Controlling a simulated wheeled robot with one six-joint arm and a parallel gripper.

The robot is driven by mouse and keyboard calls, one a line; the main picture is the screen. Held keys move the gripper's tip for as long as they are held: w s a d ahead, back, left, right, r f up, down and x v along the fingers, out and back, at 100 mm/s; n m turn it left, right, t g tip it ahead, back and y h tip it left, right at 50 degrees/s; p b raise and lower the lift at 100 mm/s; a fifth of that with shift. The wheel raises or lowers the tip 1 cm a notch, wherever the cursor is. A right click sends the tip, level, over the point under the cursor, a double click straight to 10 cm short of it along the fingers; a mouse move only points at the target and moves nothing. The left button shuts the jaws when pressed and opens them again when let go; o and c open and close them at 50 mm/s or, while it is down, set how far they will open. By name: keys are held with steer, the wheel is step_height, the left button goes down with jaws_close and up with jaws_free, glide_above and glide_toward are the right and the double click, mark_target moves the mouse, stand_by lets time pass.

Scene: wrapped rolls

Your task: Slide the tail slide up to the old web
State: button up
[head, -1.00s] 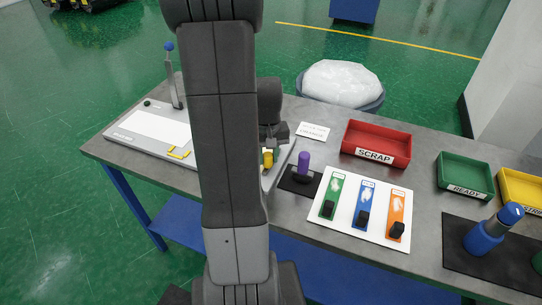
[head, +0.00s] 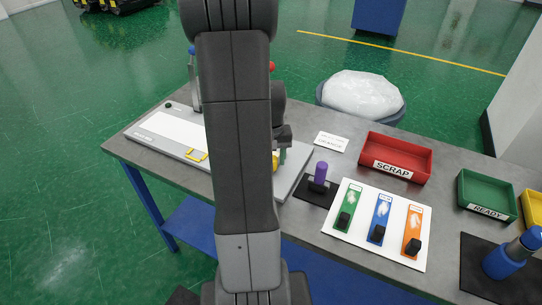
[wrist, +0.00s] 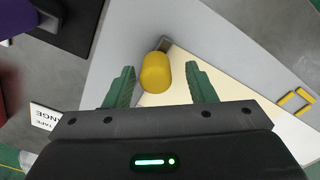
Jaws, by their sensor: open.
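A yellow knob (wrist: 156,72), which I take to be the tail slide's handle, stands on the grey and white splicing board (head: 155,140). In the wrist view it is between the tips of my gripper (wrist: 160,76), with a gap to each green finger. My gripper is open and holds nothing. In the head view the knob (head: 275,162) is partly hidden behind my gripper (head: 282,155). A cream-coloured web or sheet (wrist: 185,95) lies by the knob in the wrist view. My arm hides the middle of the board in the head view.
A purple-handled tool (head: 320,174) stands on a black mat right of the board. Beyond are a white card with green, blue and orange strips (head: 342,227), a red SCRAP bin (head: 390,172), a green READY bin (head: 487,208) and a blue tool (head: 505,258). A yellow bracket (head: 196,155) sits on the board.

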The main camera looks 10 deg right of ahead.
step_height(320, 180, up, 14)
stand_by(0.5)
steer(key=shift+f, duration=0.25)
step_height(320, 180, down, 14)
steer(key=shift+r, duration=0.2)
steer(key=shift+s+d, duration=0.4)
steer(key=shift+d, duration=0.25)
steer(key=shift+a, duration=0.1)
